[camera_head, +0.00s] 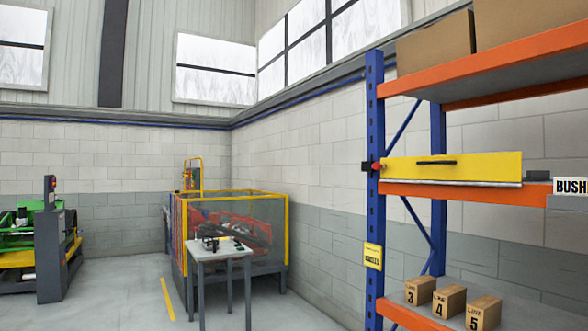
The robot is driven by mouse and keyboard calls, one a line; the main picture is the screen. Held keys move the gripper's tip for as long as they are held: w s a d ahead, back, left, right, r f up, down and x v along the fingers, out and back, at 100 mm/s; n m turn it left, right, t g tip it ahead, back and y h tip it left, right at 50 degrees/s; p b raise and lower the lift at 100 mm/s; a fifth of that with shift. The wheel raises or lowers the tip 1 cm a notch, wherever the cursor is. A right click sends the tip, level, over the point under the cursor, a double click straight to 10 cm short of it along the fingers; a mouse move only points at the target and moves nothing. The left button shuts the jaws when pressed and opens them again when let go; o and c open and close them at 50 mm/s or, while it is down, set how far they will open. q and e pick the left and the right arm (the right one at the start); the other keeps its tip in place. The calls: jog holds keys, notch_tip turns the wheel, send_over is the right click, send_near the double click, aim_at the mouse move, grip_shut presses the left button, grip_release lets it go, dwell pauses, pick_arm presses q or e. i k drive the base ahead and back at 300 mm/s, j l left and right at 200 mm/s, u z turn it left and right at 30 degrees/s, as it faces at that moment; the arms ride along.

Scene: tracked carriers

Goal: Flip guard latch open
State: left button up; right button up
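A yellow guard panel (455,171) with a black handle (436,162) stands along the middle level of the shelf rack at the right. A small red and black fitting (376,166), which looks like the guard latch, sits at the panel's left end by the blue post. It is too small to tell whether it is open or closed. The panel stands upright across the shelf front. What lies behind it is hidden. Neither of my grippers is in view.
The blue and orange rack (374,235) holds cartons (436,45) on top and small numbered boxes (449,301) below. A grey table (218,251) with small items stands before a yellow-framed enclosure (287,228). A green machine (22,232) is at left. Floor between is clear.

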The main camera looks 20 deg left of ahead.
aim_at(376, 165)
jog(key=u, duration=0.85)
jog(key=i+l+u, duration=0.2)
jog(key=l, duration=0.2)
jog(key=i+l+u, duration=0.1)
jog(key=l+u, duration=0.15)
jog(key=l, duration=0.15)
jog(key=i+l+u, duration=0.2)
jog(key=l, duration=0.25)
jog(key=l+u, duration=0.25)
jog(key=l, duration=0.65)
jog(key=i+l, duration=0.1)
jog(key=l, duration=0.4)
